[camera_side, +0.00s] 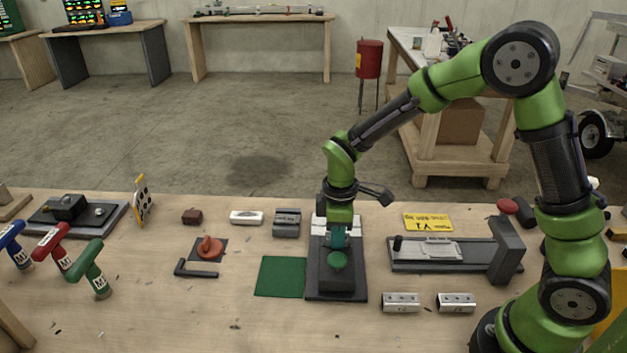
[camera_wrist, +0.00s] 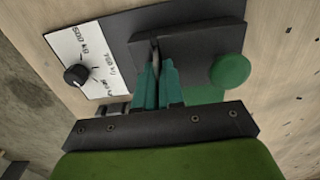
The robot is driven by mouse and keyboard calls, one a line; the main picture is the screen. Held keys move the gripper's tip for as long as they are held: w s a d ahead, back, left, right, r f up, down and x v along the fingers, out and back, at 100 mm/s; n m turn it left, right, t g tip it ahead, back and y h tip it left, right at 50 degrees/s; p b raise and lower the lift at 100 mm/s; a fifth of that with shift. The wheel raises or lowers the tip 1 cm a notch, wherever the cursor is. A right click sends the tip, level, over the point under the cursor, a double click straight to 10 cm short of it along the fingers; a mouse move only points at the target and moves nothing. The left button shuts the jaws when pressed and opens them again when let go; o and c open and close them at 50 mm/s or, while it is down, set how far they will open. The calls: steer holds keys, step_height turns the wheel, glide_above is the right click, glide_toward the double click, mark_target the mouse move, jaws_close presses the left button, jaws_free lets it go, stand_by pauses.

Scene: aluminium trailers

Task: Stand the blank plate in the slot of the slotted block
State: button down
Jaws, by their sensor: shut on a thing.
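My gripper (camera_side: 339,243) is over the dark control panel (camera_side: 322,288) at the front middle of the bench. In the wrist view its teal fingers (camera_wrist: 158,82) are closed on a thin, dark upright piece (camera_wrist: 155,50) at the raised dark block of the panel. Most of this piece is hidden between the fingers, so I cannot tell whether it is the blank plate or a lever. A grey block (camera_side: 287,223) with a groove-like band stands behind the green mat and may be the slotted block. A flat silver plate (camera_side: 428,250) lies on a dark fixture at right.
A green round button (camera_wrist: 230,71) and black knob (camera_wrist: 76,75) are on the panel. A green mat (camera_side: 280,276) lies left of it. Two silver blocks (camera_side: 401,302) (camera_side: 456,302) stand at right front. A red-knobbed piece (camera_side: 209,248) and black angle bar (camera_side: 196,270) lie left.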

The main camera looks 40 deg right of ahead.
steer(key=shift+r, duration=1.2)
steer(key=shift+f, duration=1.25)
stand_by(0.9)
steer(key=c, duration=1.2)
jaws_free()
steer(key=shift+o, duration=0.2)
step_height(320, 180, up, 17)
